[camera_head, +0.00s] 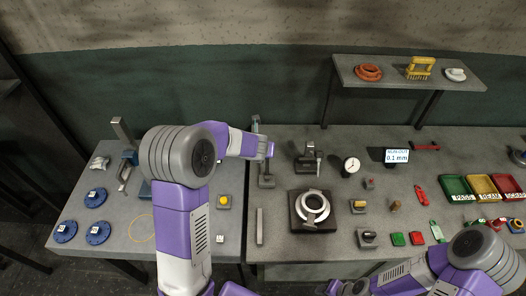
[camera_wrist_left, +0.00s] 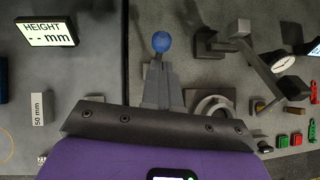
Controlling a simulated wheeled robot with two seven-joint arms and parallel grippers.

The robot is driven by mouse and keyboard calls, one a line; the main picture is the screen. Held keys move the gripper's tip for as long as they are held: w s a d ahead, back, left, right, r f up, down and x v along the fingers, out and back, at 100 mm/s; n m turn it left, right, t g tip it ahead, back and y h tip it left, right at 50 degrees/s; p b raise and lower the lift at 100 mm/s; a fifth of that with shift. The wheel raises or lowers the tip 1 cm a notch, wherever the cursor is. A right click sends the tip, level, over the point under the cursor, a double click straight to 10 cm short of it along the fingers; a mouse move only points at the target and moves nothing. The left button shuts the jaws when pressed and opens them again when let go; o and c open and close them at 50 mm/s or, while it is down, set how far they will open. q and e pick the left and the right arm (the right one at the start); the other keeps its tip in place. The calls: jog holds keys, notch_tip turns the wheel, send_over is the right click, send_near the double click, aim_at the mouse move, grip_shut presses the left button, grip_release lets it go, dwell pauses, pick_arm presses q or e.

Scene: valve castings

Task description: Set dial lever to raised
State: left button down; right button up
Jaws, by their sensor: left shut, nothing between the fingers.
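My left gripper (camera_head: 268,150) reaches over the middle bench in the head view. Its fingers (camera_wrist_left: 162,85) are shut and empty in the left wrist view. A blue ball knob (camera_wrist_left: 161,41) shows just beyond the fingertips there; I cannot tell whether they touch. In the head view a grey upright (camera_head: 256,122) stands behind the gripper, and a base (camera_head: 266,181) shows below it. The gripper hides what joins them, so the lever's position is unclear. The dial gauge (camera_head: 352,165) also shows in the wrist view (camera_wrist_left: 284,62). My right arm (camera_head: 425,272) is low at the right; its gripper is unclear.
A ringed fixture (camera_head: 313,207) sits right of the base. A dark stand (camera_head: 307,157) rises behind it. A bar (camera_head: 259,226) lies in front. Small blocks, red tools and coloured trays (camera_head: 456,186) fill the right. A shelf (camera_head: 400,70) overhangs the back.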

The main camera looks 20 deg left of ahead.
pick_arm(q)
jog(key=r, duration=0.2)
jog(key=s+r+p, duration=0.1)
jog(key=shift+s+d+r, duration=0.1)
jog(key=shift+s+r, duration=0.05)
jog(key=shift+r, duration=0.2)
